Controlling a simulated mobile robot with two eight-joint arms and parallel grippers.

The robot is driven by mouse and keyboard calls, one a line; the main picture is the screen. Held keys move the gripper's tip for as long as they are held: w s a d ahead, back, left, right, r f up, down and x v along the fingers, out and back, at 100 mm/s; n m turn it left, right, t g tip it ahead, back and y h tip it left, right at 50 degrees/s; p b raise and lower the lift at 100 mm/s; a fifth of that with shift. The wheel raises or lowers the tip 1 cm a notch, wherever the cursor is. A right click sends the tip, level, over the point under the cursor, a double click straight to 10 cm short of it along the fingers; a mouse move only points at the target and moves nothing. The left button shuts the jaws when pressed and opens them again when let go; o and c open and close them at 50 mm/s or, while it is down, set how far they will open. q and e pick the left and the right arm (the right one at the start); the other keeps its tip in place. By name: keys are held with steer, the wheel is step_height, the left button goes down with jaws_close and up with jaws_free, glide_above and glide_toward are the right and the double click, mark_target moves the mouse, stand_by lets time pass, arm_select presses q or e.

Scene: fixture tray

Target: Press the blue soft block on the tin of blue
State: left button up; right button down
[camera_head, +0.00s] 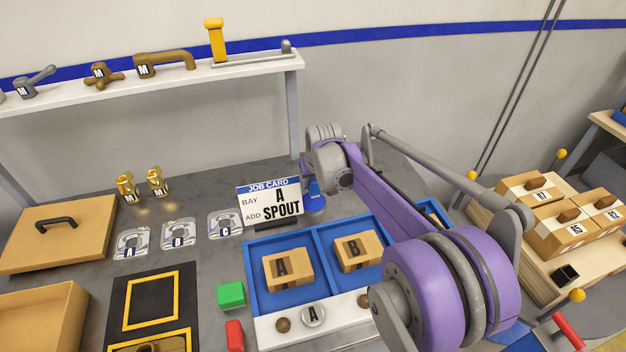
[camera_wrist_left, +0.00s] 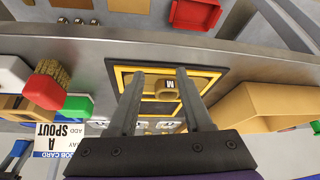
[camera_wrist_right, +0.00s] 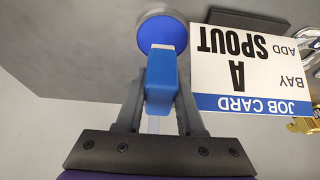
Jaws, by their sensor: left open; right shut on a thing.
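The blue soft block (camera_wrist_right: 160,85) is between the fingers of my right gripper (camera_wrist_right: 160,98) in the right wrist view. Its far end overlaps the round tin of blue (camera_wrist_right: 160,28), which shows a blue face and a pale rim. I cannot tell whether block and tin touch. In the head view a patch of blue shows beside the job card, under my right arm, which hides most of the gripper. My left gripper (camera_wrist_left: 158,80) is open in the left wrist view, over a black mat with yellow frames. A brass part marked M (camera_wrist_left: 166,86) shows between its fingers.
The job card (camera_head: 269,202), reading bay A, add spout, stands close to the tin. A blue tray (camera_head: 253,262) with boxes A and B lies in front.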

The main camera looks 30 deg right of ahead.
mark_target(313, 203)
arm_select(q)
steer(key=shift+s+f+b, duration=0.25)
steer(key=shift+f+b, duration=0.3)
steer(key=shift+f, duration=0.15)
steer(key=shift+s+f+b, duration=0.2)
steer(key=shift+f+b, duration=0.35)
steer(key=shift+f, duration=0.15)
arm_select(e)
steer(key=shift+f, duration=2)
arm_select(q)
steer(key=shift+s+f+b, duration=0.3)
steer(key=shift+f+b, duration=0.1)
steer(key=shift+f, duration=0.15)
arm_select(e)
steer(key=shift+s+f, duration=0.15)
steer(key=shift+f, duration=0.5)
arm_select(q)
steer(key=shift+r, duration=0.1)
